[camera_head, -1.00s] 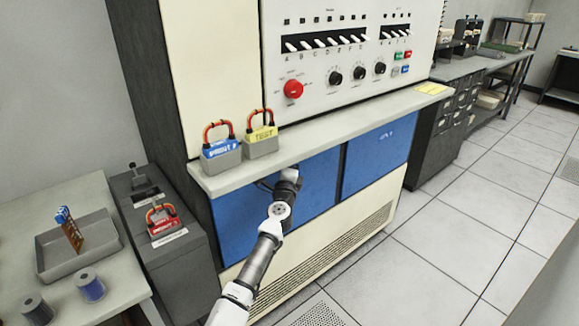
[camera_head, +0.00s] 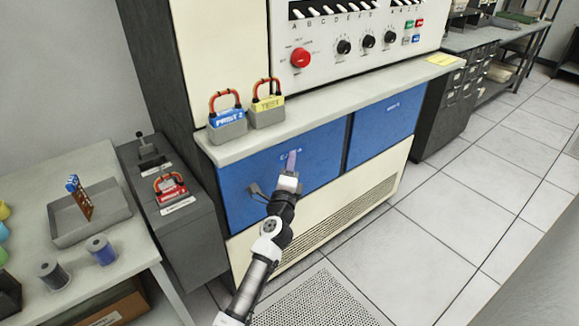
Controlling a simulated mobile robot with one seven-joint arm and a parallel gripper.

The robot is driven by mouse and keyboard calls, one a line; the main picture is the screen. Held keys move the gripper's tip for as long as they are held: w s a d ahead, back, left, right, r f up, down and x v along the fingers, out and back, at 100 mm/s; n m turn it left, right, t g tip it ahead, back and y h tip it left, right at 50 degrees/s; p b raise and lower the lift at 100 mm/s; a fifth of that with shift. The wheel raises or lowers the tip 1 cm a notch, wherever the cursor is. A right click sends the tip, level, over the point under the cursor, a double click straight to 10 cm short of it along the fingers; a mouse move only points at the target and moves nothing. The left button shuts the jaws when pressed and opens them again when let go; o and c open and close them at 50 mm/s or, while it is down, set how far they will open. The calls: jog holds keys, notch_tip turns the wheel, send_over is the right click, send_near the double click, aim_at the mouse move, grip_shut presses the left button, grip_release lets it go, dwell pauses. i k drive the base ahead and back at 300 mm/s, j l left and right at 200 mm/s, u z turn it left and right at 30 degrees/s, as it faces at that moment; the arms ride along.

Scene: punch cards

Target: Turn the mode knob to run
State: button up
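The large cream and blue console has a panel with three black knobs: a left one (camera_head: 344,47), a middle one (camera_head: 368,41) and a right one (camera_head: 389,36). A larger red knob or button (camera_head: 301,58) is at the panel's left. The labels are too small to read, so I cannot tell which is the mode knob. My gripper (camera_head: 291,161) is in front of the blue lower panel (camera_head: 325,150), below the console ledge and well below the knobs. It touches no knob. Its fingers are too small and blurred to show whether they are open or shut.
The ledge (camera_head: 340,98) carries a blue-labelled lock box (camera_head: 227,123) and a yellow-labelled one (camera_head: 267,112). A red-labelled one (camera_head: 171,188) sits on the grey cabinet at left. A tray (camera_head: 62,227) and spools (camera_head: 101,250) are on the left table. Floor at right is clear.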

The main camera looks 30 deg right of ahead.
aim_at(300, 57)
jog(key=k+l, duration=0.2)
jog(key=l, duration=0.2)
jog(key=k+l, duration=0.45)
jog(key=l, duration=0.3)
